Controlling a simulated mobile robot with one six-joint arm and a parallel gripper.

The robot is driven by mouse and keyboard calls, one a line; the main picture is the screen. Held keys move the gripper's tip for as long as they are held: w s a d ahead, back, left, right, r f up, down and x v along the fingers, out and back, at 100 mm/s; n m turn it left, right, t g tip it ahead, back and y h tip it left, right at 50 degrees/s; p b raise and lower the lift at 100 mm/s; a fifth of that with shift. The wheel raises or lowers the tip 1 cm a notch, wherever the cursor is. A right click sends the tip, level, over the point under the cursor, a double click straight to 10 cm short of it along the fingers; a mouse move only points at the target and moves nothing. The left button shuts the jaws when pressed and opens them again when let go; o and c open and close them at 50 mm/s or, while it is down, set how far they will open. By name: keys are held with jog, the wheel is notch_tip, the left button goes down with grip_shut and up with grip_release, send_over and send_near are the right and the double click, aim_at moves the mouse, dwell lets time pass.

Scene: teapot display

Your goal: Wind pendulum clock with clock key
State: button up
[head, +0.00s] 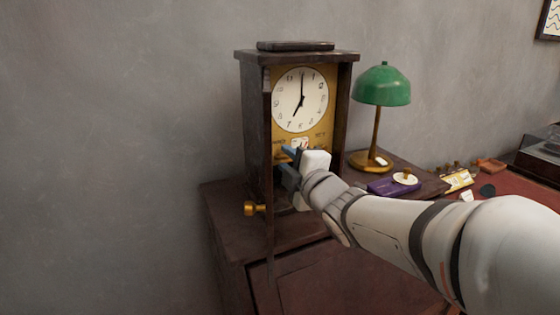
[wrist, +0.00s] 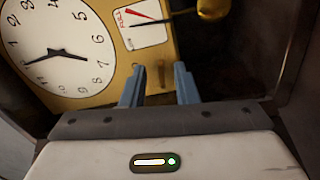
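The pendulum clock (head: 252,130) is a dark wooden case with a white dial (head: 300,98) on a gold plate. Its glass front stands open, with a brass knob (head: 250,209) on the door's edge. My gripper (head: 290,153) reaches inside the case just below the dial. In the wrist view, its blue fingers (wrist: 159,72) are apart in front of the gold plate, with small brownish details showing between them. A white gauge with a red wedge (wrist: 138,22) is beyond the fingertips, and a round brass piece (wrist: 213,8) is at the upper right. I cannot make out the clock key.
A green-shaded lamp (head: 381,86) stands right of the clock. A purple item (head: 388,187) with a white round piece and several small objects lie on the table to the right. A dark flat object (head: 295,46) lies on top of the clock. The case walls surround my gripper closely.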

jog(key=shift+w, duration=0.15)
grip_shut()
jog(key=shift+d, duration=0.1)
dwell(0.4)
